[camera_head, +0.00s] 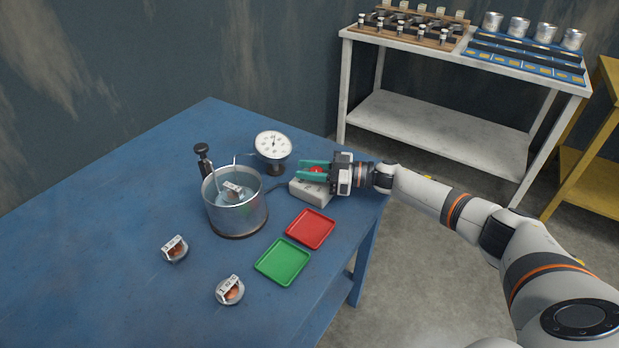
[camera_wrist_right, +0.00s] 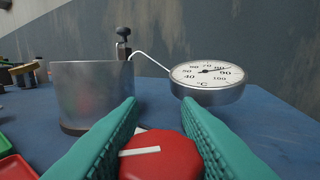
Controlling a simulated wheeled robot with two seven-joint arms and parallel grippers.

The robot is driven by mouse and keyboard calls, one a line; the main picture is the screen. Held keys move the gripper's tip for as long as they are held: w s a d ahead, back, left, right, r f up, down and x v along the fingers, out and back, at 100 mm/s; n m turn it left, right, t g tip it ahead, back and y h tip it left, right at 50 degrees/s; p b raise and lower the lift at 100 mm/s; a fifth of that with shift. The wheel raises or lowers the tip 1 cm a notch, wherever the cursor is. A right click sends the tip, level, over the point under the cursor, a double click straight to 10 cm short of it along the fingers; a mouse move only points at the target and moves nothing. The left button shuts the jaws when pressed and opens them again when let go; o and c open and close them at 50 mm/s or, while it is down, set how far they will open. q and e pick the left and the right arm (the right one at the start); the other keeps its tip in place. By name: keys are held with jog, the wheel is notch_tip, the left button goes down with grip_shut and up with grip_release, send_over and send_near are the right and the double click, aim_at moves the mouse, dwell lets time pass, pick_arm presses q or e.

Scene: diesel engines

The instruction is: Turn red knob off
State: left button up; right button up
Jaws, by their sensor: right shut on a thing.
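The red knob (camera_wrist_right: 162,158) sits between the green fingers of my right gripper (camera_wrist_right: 163,135), with a white mark line across its top. In the head view a bit of the red knob (camera_head: 317,169) shows between the fingers of the right gripper (camera_head: 316,170). The knob is on a small light-grey box (camera_head: 311,193) near the right edge of the blue table. My right gripper is shut on the knob from the right side. My left gripper is not in view.
A metal pot (camera_head: 237,213) holding liquid and a part stands left of the box. A round dial gauge (camera_head: 272,145) stands behind it. A red tray (camera_head: 310,229), a green tray (camera_head: 283,262) and two metal parts (camera_head: 174,249) lie in front.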

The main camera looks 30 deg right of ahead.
jog(key=shift+s+a+n+g+y+b, duration=0.1)
jog(key=shift+n+g+y+b, duration=0.6)
jog(key=shift+n+g+b, duration=0.35)
jog(key=o, duration=1)
jog(key=shift+c, duration=0.2)
jog(key=b+v, duration=0.1)
jog(key=v, duration=1.1)
jog(key=shift+b, duration=0.4)
